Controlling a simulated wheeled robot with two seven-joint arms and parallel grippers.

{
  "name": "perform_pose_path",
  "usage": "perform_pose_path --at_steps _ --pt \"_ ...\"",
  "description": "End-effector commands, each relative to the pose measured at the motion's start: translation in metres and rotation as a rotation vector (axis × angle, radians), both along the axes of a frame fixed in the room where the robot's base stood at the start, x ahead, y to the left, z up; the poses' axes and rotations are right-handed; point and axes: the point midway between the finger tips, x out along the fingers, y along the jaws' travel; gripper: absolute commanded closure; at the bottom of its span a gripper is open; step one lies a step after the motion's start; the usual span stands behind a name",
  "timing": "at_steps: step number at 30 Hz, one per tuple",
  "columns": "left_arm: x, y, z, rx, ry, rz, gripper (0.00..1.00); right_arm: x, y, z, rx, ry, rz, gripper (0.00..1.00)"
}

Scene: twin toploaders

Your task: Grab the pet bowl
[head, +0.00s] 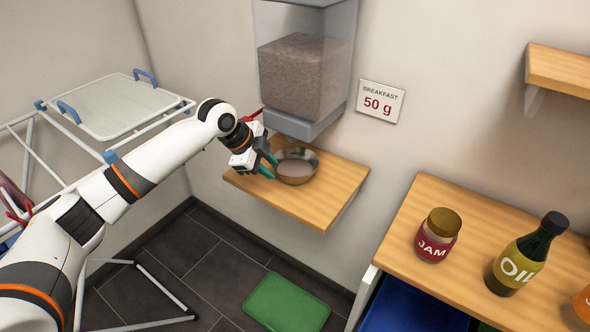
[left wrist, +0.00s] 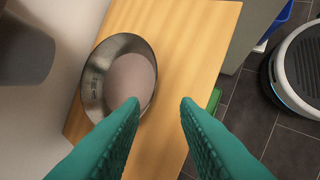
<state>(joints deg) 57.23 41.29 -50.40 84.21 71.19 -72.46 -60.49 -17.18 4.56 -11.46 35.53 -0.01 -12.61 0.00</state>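The pet bowl (head: 297,166) is a round metal bowl with pale brownish contents, on a small wooden wall shelf (head: 323,205) under a food dispenser. My left gripper (head: 269,165) is at the bowl's left side in the head view. In the left wrist view its two teal fingers (left wrist: 160,108) are spread apart with nothing between them but shelf. The bowl (left wrist: 92,90) lies to the left there, with one fingertip over or close to its near rim; I cannot tell whether they touch. My right gripper is not in view.
The dispenser (head: 303,80) hangs just above the bowl, with a "BREAKFAST 50 g" sign (head: 381,101) beside it. A counter at right holds a jam jar (head: 436,235) and an oil bottle (head: 526,254). A folding rack (head: 110,105) stands at left. A green mat (head: 286,303) lies on the floor.

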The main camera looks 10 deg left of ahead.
Motion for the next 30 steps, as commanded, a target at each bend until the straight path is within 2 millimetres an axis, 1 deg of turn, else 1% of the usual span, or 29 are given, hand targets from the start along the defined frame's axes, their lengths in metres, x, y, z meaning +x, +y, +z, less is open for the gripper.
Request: perform_pose_path --at_steps 1,3,11,15,19,22,28,30 --pt "0.003 -0.004 -0.008 0.0 0.002 0.0 0.72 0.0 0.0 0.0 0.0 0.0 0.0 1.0" --pt "0.007 -0.007 -0.016 0.001 0.001 0.0 0.72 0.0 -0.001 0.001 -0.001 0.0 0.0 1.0" --pt "0.016 -0.018 -0.031 0.0 0.001 0.0 0.72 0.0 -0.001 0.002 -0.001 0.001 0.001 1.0" --pt "0.028 -0.031 -0.045 0.0 0.0 0.0 0.72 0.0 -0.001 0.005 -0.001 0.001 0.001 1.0" --pt "0.033 -0.036 -0.06 0.001 -0.001 0.001 0.72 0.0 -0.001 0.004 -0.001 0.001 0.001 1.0" --pt "0.035 -0.037 -0.064 0.002 -0.001 0.001 0.72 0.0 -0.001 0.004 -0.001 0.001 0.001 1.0" --pt "0.035 -0.037 -0.065 0.002 -0.001 0.001 0.72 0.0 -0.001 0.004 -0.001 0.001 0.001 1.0" --pt "0.035 -0.037 -0.065 0.001 -0.001 0.001 0.83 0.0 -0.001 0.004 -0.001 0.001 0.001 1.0"
